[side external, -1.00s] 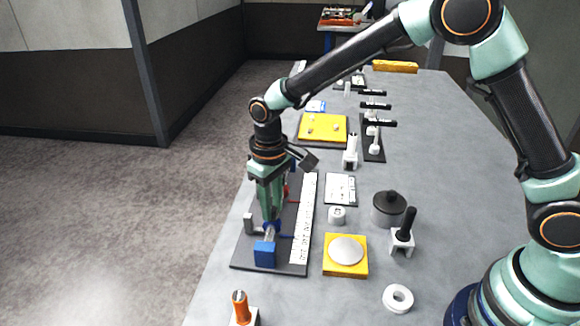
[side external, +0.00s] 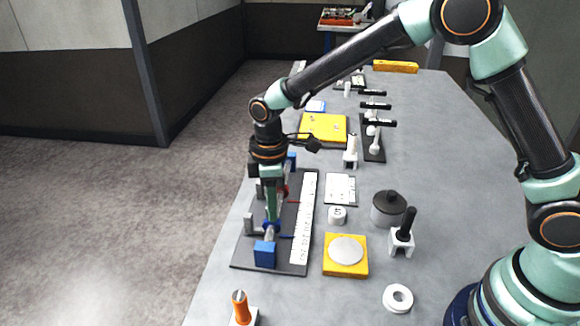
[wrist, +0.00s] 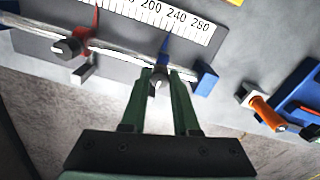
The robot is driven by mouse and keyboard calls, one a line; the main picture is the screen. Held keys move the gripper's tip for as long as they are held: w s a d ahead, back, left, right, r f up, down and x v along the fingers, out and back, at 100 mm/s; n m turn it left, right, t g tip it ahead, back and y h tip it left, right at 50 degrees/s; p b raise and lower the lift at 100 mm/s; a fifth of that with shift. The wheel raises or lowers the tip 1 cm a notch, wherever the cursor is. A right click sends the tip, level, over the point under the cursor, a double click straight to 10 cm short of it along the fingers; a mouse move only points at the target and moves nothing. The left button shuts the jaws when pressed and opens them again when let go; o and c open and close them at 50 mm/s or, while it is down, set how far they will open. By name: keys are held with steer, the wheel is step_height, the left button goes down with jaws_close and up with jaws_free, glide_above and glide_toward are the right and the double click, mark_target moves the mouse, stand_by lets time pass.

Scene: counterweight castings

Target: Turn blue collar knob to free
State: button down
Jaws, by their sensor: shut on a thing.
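The blue collar (side external: 277,226) sits on a horizontal rod near the near blue end block (side external: 264,254). In the wrist view its blue pointer (wrist: 164,50) reaches toward the scale, near the high numbers. My gripper (side external: 270,220) points straight down at this collar. In the wrist view my gripper (wrist: 157,82) has its two green fingers closed around the collar's small grey knob (wrist: 157,89); the fingers partly hide it. A red collar with a red pointer (wrist: 85,38) and its own grey knob (wrist: 64,48) sits farther along the rod.
A white scale (side external: 303,230) runs beside the rod on a dark base plate (side external: 242,262). A yellow block with a grey disc (side external: 345,251) stands to the right. An orange-handled piece (side external: 240,305) stands nearer the camera. The floor lies beyond the table's left edge.

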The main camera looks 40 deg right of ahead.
stand_by(0.4)
steer(key=shift+r, duration=0.1)
steer(key=c, duration=0.7)
jaws_free()
steer(key=shift+o, duration=0.2)
step_height(320, 180, up, 12)
steer(key=s+d+r+m+t, duration=0.2)
steer(key=s+d+m, duration=0.4)
steer(key=s+d, duration=0.1)
steer(key=s+d+r+m+t, duration=0.3)
steer(key=s+d+m, duration=0.2)
steer(key=d, duration=0.5)
steer(key=shift+s+m+t, duration=0.3)
steer(key=shift+s+m, duration=0.1)
steer(key=shift+s, duration=0.75)
